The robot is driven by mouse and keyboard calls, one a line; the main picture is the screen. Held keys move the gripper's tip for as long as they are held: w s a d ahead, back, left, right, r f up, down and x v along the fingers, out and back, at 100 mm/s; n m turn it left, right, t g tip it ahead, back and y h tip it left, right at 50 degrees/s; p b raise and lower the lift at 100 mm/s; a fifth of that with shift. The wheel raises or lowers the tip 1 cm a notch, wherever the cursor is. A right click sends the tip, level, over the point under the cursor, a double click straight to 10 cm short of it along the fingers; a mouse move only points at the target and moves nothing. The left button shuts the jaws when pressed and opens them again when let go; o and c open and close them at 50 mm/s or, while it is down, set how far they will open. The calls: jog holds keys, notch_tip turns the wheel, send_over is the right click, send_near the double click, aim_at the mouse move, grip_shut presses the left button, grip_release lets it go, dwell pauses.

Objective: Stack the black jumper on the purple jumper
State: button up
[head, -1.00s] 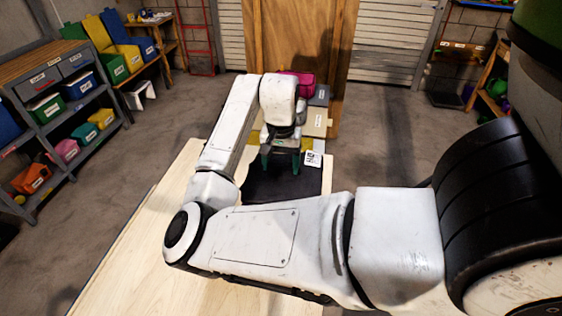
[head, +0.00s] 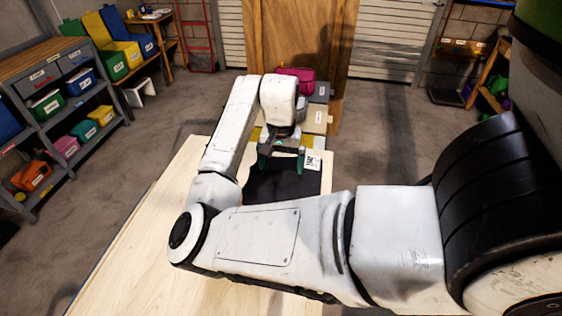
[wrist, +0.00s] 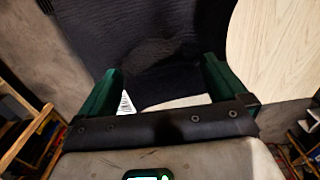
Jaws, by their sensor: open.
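The black jumper (head: 285,183) lies on the pale wooden table, partly covered in the head view by my forearm in front. In the wrist view its dark ribbed cloth (wrist: 150,40) fills the upper middle. My gripper (head: 283,166) has green fingers. It hangs over the far part of the black jumper, with the fingers apart (wrist: 160,85). I see no cloth clamped between them. Whether the fingertips touch the cloth is unclear. I cannot make out the purple jumper in either view.
The pale table top (head: 150,235) is bare to the left of the jumper. A white printed label (head: 313,162) shows at the jumper's far right. Boxes (head: 317,121) and a magenta container (head: 297,79) stand beyond the table. A shelf with bins (head: 65,110) is at left.

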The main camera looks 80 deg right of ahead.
aim_at(281, 168)
notch_tip(281, 168, up, 13)
jog(key=shift+r, duration=0.15)
dwell(0.4)
dwell(0.7)
